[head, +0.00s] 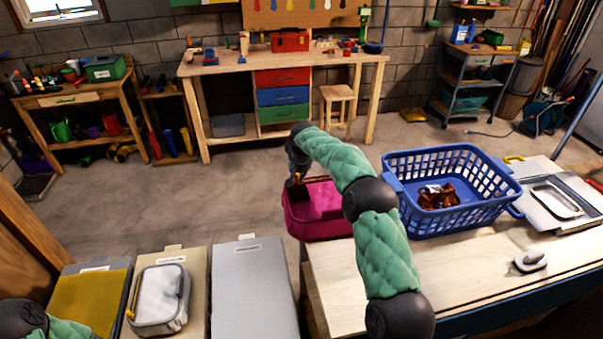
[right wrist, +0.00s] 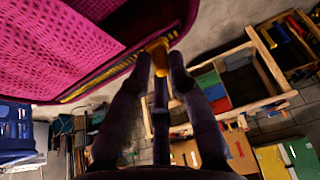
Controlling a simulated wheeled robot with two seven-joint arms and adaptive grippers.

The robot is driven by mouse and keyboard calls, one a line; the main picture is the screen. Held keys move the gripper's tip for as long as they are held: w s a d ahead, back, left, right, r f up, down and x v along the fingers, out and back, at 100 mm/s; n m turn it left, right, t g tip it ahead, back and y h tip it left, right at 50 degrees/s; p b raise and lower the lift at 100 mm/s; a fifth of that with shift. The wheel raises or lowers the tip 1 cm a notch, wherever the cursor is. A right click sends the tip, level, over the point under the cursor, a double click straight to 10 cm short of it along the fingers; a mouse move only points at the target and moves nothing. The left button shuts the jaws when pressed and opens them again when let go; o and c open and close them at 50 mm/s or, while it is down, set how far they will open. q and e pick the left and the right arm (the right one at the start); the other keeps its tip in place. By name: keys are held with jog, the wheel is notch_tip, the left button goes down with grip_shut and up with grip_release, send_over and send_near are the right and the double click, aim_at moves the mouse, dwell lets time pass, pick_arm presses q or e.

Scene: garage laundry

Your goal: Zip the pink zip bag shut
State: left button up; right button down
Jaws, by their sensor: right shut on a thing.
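The pink zip bag (head: 318,222) sits at the left end of the wooden table, partly behind my right arm. In the right wrist view the bag (right wrist: 60,50) fills the upper left, with pink mesh and a line of yellow zip teeth along its edge. My right gripper (head: 295,181) is at the bag's far left corner. In the right wrist view its dark fingers (right wrist: 160,55) are shut on the yellow zip pull (right wrist: 157,46). I cannot tell how much of the zip is closed. My left gripper is out of view; only part of that arm shows at lower left.
A blue basket (head: 440,222) with a brown packet stands right of the bag. A grey mouse-like object (head: 530,261) and a grey-lidded case (head: 557,202) lie further right. Boxes, one bearing another grey case (head: 160,298), stand at lower left.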

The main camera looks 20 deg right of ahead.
jog(key=c, duration=1.2)
grip_release()
jog(key=shift+c, duration=0.2)
jog(key=v, duration=1.2)
